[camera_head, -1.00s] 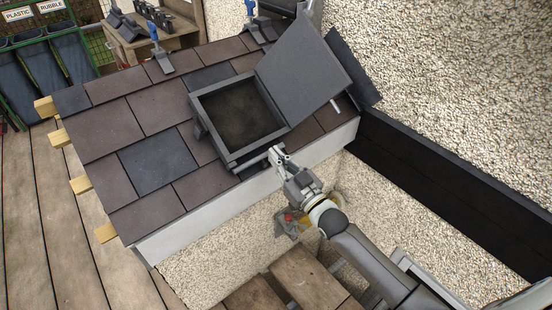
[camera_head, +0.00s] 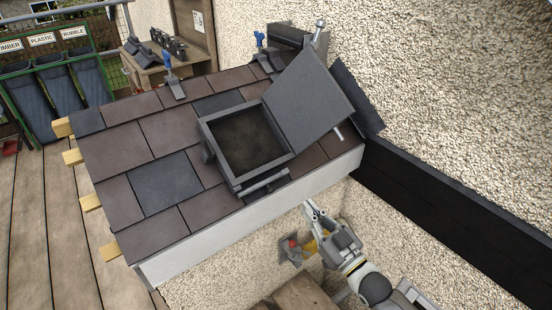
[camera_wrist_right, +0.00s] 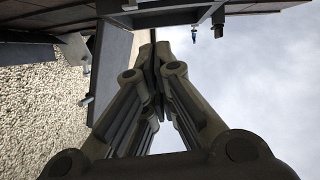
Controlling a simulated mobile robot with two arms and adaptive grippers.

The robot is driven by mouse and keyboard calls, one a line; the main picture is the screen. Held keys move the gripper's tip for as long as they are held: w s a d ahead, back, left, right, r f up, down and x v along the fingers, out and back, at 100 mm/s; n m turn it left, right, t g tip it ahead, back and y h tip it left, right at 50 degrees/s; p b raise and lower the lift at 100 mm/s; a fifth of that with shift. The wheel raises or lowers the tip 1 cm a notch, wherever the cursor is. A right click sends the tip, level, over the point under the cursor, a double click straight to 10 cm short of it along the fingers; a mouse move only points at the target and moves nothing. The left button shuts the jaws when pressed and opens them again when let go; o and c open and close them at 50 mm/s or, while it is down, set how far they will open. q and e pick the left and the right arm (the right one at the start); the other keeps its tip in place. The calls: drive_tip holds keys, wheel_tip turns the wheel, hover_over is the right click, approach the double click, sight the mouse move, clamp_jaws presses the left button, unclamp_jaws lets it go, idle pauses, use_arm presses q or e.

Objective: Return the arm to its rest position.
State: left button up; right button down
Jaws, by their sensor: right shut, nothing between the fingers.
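My right gripper (camera_head: 307,205) is shut and empty in the head view. It is just below the front edge of the tiled roof, in front of the pebbled wall, and apart from the roof window. In the right wrist view its fingers (camera_wrist_right: 151,55) meet at the tips, with nothing between them. My right arm comes in from the lower right. The roof window (camera_head: 243,145) has its lid (camera_head: 308,100) raised, and a grey bar (camera_head: 263,182) lies along its lower frame. My left gripper is not in view.
The tiled roof (camera_head: 165,185) fills the middle, with wooden batten ends (camera_head: 90,202) at its left. A red and grey tool (camera_head: 291,250) is below the gripper. A workbench (camera_head: 165,70) and waste bins (camera_head: 60,88) stand behind. A dark band (camera_head: 450,205) runs along the right wall.

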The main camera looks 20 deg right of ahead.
drive_tip(key=s+d+f+m+g+h, duration=0.1)
drive_tip(key=s+f+g+h, duration=0.15)
drive_tip(key=f, duration=0.85)
drive_tip(key=s+d+f+g+h+p, duration=0.1)
drive_tip(key=s+d+f+g, duration=0.2)
drive_tip(key=f, duration=0.8)
drive_tip(key=s+f+m+g+h, duration=0.1)
drive_tip(key=s+f+g+h, duration=0.3)
drive_tip(key=f, duration=0.7)
drive_tip(key=s+a+f+g, duration=0.1)
drive_tip(key=s+f+g, duration=0.2)
drive_tip(key=s+f, duration=0.3)
drive_tip(key=s+a+f+g+y+p, duration=0.1)
drive_tip(key=s+f, duration=0.5)
drive_tip(key=s, duration=1)
drive_tip(key=s+a+f+g, duration=0.1)
drive_tip(key=s+f+g, duration=0.3)
drive_tip(key=s+f, duration=0.3)
drive_tip(key=s, duration=0.5)
drive_tip(key=shift+a+g, duration=0.15)
drive_tip(key=shift+g, duration=0.2)
drive_tip(key=shift+a, duration=0.1)
